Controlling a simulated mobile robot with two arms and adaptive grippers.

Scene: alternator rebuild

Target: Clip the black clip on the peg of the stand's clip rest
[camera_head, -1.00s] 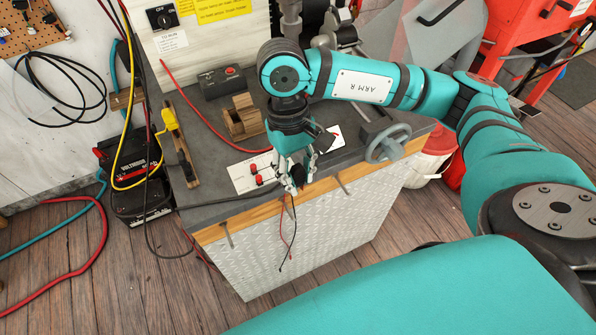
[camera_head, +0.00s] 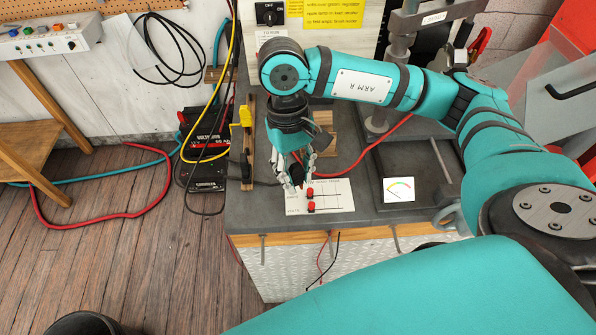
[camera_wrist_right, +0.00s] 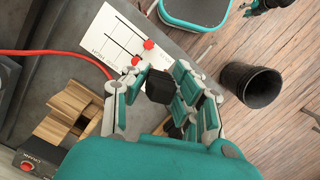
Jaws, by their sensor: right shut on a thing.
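My right gripper (camera_head: 298,180) points down over the workbench, at the left edge of the white card. It is shut on the black clip (camera_wrist_right: 160,88), which shows as a dark block between the fingertips in the right wrist view. The fingers hide most of the clip in the head view. A narrow wooden stand (camera_head: 249,140) is left of the gripper, apart from it, with a yellow clip (camera_head: 245,117) on its upper part. Dark parts sit lower on this stand; I cannot tell which is the peg.
The white card (camera_head: 332,197) with red knobs lies by the bench's front edge. A wooden block (camera_wrist_right: 68,112) stands behind the gripper. A yellow cable (camera_head: 231,65) hangs at the left.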

